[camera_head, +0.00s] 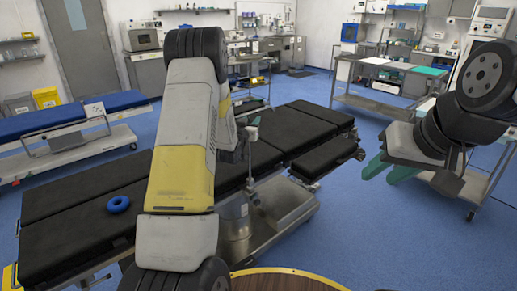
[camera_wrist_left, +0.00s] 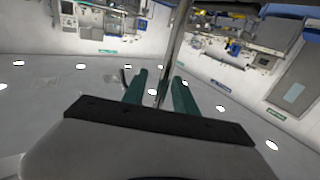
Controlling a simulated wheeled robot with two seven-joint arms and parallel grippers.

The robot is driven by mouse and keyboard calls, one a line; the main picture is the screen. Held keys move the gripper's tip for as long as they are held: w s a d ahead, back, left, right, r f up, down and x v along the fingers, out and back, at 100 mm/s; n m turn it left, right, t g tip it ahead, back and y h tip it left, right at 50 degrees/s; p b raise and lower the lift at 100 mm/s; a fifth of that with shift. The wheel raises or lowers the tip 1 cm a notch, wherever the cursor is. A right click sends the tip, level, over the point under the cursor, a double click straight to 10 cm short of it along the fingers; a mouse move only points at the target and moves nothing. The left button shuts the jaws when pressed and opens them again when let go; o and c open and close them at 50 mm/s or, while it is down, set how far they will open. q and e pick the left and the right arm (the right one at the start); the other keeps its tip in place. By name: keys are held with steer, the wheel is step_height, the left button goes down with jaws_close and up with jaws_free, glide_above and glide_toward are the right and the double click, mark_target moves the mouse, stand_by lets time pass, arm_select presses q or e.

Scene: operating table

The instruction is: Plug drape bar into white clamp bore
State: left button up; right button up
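My left arm rises through the middle of the head view and hides most of my left gripper. In the left wrist view the two green fingers of my left gripper (camera_wrist_left: 159,88) stand apart, with a thin metal bar (camera_wrist_left: 177,40) showing between them. Gaps show beside the bar, so I see no firm hold. In the head view a thin upright bar (camera_head: 250,165) stands just right of my left forearm, by the table's side. My right gripper (camera_head: 377,174) is open and empty at the right, away from the table.
The black-padded operating table (camera_head: 75,215) runs diagonally under my left arm, with a blue ring (camera_head: 118,204) on it. A blue-topped stretcher (camera_head: 60,120) stands at left. A metal trolley (camera_head: 372,103) stands behind my right gripper. Blue floor (camera_head: 335,225) is free at right.

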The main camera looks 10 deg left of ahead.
arm_select(q)
jaws_close()
stand_by(1.2)
